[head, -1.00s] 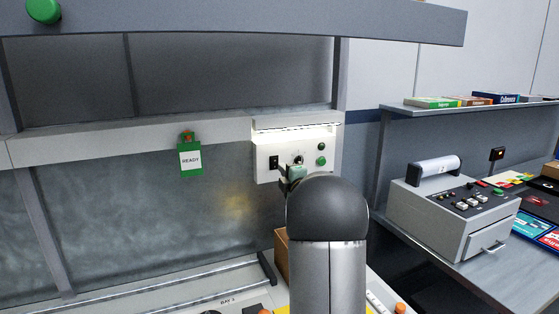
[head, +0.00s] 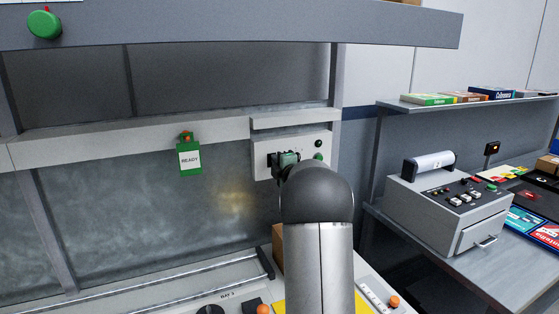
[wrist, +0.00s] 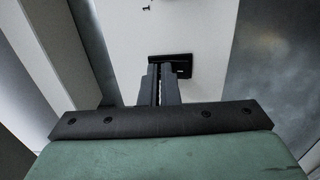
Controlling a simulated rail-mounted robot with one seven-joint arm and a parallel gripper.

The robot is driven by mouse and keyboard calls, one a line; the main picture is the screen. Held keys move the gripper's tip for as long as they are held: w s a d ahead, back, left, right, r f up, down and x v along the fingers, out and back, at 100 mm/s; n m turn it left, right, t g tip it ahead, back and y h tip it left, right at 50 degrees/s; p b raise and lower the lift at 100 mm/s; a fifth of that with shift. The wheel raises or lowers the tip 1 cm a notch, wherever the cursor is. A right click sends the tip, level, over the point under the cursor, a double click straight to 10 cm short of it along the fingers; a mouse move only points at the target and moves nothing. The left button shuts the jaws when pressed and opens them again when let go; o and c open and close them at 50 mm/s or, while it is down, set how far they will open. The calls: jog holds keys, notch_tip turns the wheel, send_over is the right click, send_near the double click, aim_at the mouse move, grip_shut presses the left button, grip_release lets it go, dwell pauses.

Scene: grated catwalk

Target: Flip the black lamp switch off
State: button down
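The black lamp switch is a dark rectangular plate (wrist: 185,70) on the pale control panel in the wrist view. In the head view, the white panel (head: 306,142) hangs under the grey rail, and my gripper covers much of its left side. My gripper (head: 274,160) is at the switch, its dark fingers reaching the panel's left part. In the wrist view, the fingers (wrist: 160,75) are together with nothing held, their tips overlapping the plate's left part. I cannot tell whether they touch it. The lamp strip (head: 290,120) above the panel is dark.
A green READY tag (head: 190,158) hangs on the rail to the left. A grey machine (head: 450,205) stands on the right bench, below a shelf (head: 470,103) with boxes.

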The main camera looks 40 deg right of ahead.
jog(key=shift+r, duration=0.15)
jog(key=r+b+v, duration=0.1)
jog(key=b+v, duration=0.4)
jog(key=v, duration=0.9)
jog(key=shift+r, duration=0.35)
